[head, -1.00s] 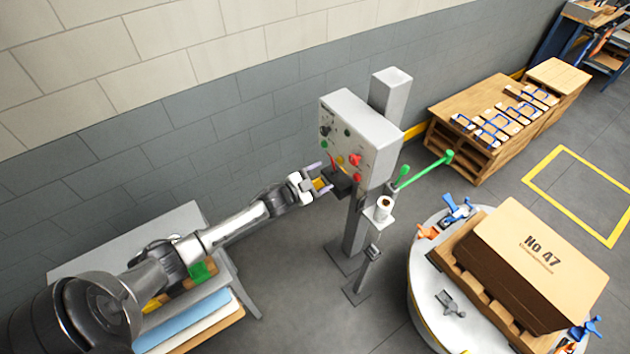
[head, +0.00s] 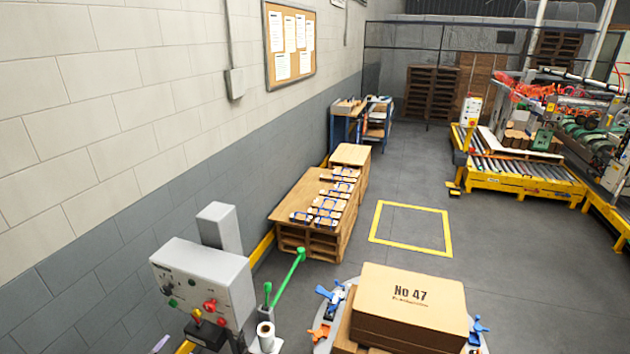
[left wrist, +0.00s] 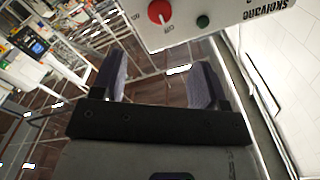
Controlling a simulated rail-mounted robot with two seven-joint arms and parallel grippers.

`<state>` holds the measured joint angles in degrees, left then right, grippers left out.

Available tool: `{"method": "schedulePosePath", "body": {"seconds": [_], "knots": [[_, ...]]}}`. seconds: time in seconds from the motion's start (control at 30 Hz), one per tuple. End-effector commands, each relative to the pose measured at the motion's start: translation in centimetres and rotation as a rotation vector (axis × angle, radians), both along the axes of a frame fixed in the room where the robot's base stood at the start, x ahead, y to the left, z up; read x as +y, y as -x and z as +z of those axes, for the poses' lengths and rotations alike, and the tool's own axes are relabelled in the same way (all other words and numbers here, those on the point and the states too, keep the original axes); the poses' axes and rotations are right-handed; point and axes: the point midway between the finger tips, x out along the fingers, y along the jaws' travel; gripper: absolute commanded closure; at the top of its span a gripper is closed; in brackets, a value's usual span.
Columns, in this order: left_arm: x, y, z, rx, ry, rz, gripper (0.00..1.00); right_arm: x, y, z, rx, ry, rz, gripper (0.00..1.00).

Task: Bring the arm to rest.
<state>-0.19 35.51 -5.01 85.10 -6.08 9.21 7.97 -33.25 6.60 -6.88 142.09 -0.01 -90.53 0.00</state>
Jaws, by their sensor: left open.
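My left gripper (left wrist: 158,82) is open in the left wrist view, with its two grey-purple fingers apart and nothing between them. The grey control box (left wrist: 225,18) is just beyond the fingertips at the top of that view, showing a red knob (left wrist: 159,12) and a dark green button (left wrist: 203,21). In the head view the control box (head: 205,278) stands at the lower left, with red knobs and a black lever housing (head: 205,334) below. Only a sliver of what seems my left gripper shows at the bottom edge there; the rest of my arm is out of frame.
A green bar (head: 287,278) sticks out right of the control box, near a white roll (head: 265,337). A carton marked No 47 (head: 410,305) sits on the round table. The yellow floor square (head: 410,228) is empty.

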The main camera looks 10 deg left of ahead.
Motion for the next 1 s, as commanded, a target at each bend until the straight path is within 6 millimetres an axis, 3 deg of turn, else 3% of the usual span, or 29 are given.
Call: {"method": "schedulePosePath", "body": {"seconds": [0.17,0.3,0.43,0.53,0.67,0.83,1.0], "knots": [[1.7,0.0,-2.0,0.118,-0.039,0.104,0.33,-0.2,0.0,0.0,0.0,0.005,0.004,0.57],[3.9,0.6,-4.1,0.307,-0.082,0.266,0.33,-0.3,0.0,0.0,0.0,0.009,0.006,0.57],[3.9,1.7,-3.7,0.465,-0.11,0.392,0.33,-0.3,0.0,0.0,0.0,0.009,0.006,0.57],[2.6,2.8,-2.4,0.57,-0.115,0.461,0.33,-0.3,0.0,0.0,0.0,0.009,0.006,0.57],[-1.4,5.5,-0.4,0.709,-0.089,0.511,0.33,-0.2,0.0,0.3,0.0,0.007,0.005,0.57],[-9.8,13.3,2.6,0.924,-0.006,0.485,0.33,-0.1,-0.1,2.5,0.0,0.002,0.001,0.57],[-17.3,21.1,6.6,1.012,0.141,0.37,0.33,0.0,0.0,5.5,0.0,-0.001,-0.001,0.57]]}}
